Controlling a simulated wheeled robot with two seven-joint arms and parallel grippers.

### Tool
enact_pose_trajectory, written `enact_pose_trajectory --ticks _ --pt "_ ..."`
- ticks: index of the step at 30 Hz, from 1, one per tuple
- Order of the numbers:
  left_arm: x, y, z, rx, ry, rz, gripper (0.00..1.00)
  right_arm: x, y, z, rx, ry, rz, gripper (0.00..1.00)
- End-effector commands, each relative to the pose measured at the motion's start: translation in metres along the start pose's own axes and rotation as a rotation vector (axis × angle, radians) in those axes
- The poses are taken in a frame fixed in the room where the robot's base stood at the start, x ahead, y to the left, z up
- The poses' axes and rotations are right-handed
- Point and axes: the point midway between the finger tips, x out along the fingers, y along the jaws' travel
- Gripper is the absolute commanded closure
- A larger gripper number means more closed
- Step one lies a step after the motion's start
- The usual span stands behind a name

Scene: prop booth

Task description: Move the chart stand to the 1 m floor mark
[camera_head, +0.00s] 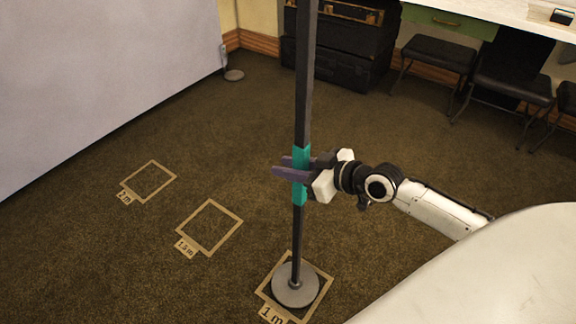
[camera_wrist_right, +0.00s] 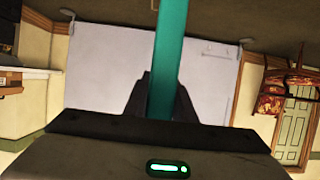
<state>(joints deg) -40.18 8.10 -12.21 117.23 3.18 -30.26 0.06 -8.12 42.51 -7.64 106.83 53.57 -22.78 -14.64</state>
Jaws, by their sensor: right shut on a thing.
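The chart stand (camera_head: 298,230) is a dark upright pole with a teal band and a round grey base (camera_head: 295,285). Its top is out of the head view. The base stands within the taped square of the 1 m floor mark (camera_head: 325,282), whose "1 m" label shows in front. My right gripper (camera_head: 293,170) is shut on the teal band of the pole. In the right wrist view the teal band (camera_wrist_right: 168,60) runs between the two dark fingers. My left gripper is in neither view.
The 1.5 m mark (camera_head: 236,222) and the 2 m mark (camera_head: 172,178) lie empty to the left. A pale screen (camera_head: 90,80) stands at far left. Dark trunks (camera_head: 335,55), stools (camera_head: 440,52) and a desk (camera_head: 500,12) line the back. The carpet between is clear.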

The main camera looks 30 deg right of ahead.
Motion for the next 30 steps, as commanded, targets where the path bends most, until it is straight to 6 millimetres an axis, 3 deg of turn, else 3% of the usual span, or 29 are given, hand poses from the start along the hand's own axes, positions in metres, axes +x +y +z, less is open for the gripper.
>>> enact_pose_trajectory --ticks 26,27,30 --pt "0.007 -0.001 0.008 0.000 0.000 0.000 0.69 0.006 0.001 0.008 -0.003 0.012 0.002 1.00" --pt "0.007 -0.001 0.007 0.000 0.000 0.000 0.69 0.005 0.001 0.008 -0.003 0.013 0.002 0.72" --pt "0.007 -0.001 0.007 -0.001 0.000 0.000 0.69 0.005 0.001 0.009 -0.002 0.010 0.002 0.55"
